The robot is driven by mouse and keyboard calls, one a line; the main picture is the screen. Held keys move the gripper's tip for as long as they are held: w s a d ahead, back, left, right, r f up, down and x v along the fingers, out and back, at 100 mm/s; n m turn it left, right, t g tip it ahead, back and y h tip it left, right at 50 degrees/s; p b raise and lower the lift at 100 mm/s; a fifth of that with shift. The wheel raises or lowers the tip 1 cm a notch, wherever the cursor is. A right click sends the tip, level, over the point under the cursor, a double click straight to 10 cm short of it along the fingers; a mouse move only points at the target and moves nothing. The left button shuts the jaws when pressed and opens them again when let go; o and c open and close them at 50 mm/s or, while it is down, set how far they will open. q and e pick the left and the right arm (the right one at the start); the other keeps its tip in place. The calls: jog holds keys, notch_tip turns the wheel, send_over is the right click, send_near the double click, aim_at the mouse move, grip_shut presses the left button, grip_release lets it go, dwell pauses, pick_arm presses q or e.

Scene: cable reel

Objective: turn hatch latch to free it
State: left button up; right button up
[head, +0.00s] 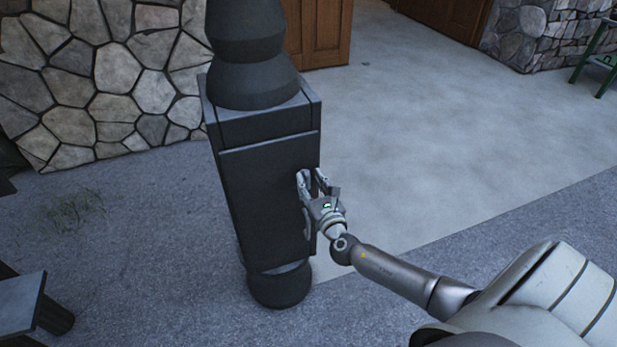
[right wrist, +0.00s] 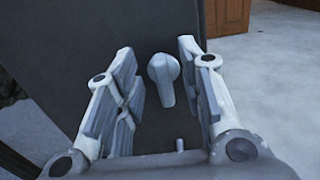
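The hatch (head: 262,190) is a dark flat panel on the front of a dark box-shaped post. The latch (right wrist: 162,78) is a small grey knob with a tapered handle pointing down, seen on the panel in the right wrist view. My right gripper (head: 311,180) is at the panel's right edge in the head view. In the right wrist view my right gripper (right wrist: 160,85) is open, with one finger on each side of the latch and a gap to each. The latch is hidden behind the gripper in the head view. My left gripper is in neither view.
The post has a rounded dark column (head: 246,50) on top and a round base (head: 279,287). A stone wall (head: 100,80) stands behind at left. A dark stand (head: 25,300) is at lower left. The floor (head: 450,130) to the right is clear.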

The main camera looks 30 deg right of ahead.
jog(key=shift+w+d, duration=0.15)
jog(key=shift+w, duration=0.55)
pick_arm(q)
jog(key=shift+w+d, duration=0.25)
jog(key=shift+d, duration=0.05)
pick_arm(e)
jog(key=shift+w, duration=0.2)
grip_shut()
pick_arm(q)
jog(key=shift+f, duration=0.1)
